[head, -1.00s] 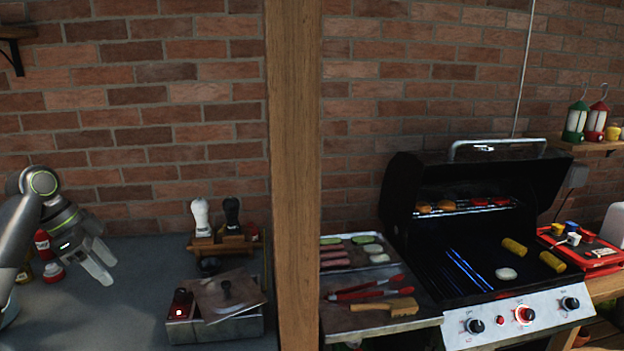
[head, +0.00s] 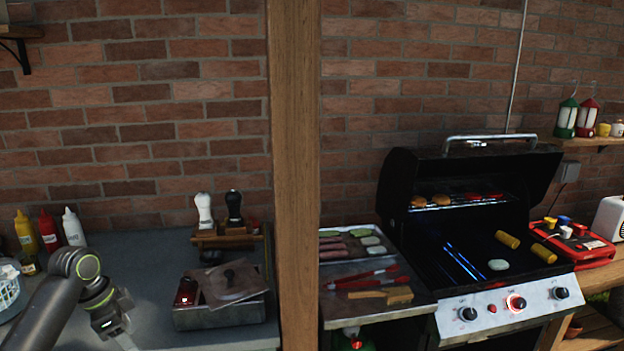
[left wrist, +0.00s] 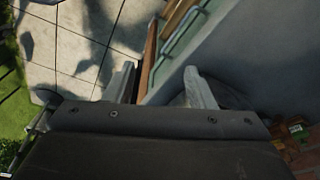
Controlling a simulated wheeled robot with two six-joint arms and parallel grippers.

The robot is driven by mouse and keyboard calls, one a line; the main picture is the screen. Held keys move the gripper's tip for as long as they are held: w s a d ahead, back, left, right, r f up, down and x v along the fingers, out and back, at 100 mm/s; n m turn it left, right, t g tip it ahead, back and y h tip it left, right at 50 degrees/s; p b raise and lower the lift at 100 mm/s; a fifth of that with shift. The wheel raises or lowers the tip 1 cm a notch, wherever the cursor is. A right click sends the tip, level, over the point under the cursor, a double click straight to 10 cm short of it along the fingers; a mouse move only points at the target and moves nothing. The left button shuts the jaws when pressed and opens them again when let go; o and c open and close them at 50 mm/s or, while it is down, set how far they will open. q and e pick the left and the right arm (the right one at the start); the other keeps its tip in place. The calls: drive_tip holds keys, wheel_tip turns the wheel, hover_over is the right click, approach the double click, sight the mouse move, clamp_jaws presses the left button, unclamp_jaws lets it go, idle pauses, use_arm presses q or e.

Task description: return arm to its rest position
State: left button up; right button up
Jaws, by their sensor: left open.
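My left arm comes in at the lower left of the head view, and my left gripper (head: 122,339) points down near the front of the grey counter (head: 130,270). Its fingers are partly cut off by the bottom edge there. In the left wrist view the two fingers of the left gripper (left wrist: 163,86) stand apart with nothing between them. Below them are the counter's edge and grey paving (left wrist: 75,35). My right gripper is in no view.
A lidded metal box (head: 220,312) sits right of the gripper. A wooden post (head: 295,180) separates the counter from the open grill (head: 470,245).

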use_arm(q)
drive_tip(key=s+d+f+n+y, duration=0.1)
drive_tip(key=s+d+f+n, duration=0.1)
drive_tip(key=s+d+f, duration=0.35)
drive_tip(key=s+d+f+n, duration=0.1)
drive_tip(key=s+d+f, duration=0.1)
drive_tip(key=s+f, duration=0.65)
drive_tip(key=s+d+f+n+t+y, duration=0.1)
drive_tip(key=s+d+n+t+y, duration=0.15)
drive_tip(key=s+n, duration=1.05)
drive_tip(key=s+a+f+m+g, duration=0.1)
drive_tip(key=s+f+m, duration=0.2)
drive_tip(key=f, duration=1)
drive_tip(key=s+f+m+g, duration=0.1)
drive_tip(key=s+f+m, duration=0.1)
drive_tip(key=f, duration=1.1)
drive_tip(key=s+d+f, duration=0.1)
drive_tip(key=s+f, duration=1.3)
drive_tip(key=shift+s+f+g, duration=0.35)
drive_tip(key=shift+s+g, duration=0.05)
drive_tip(key=shift+g, duration=0.05)
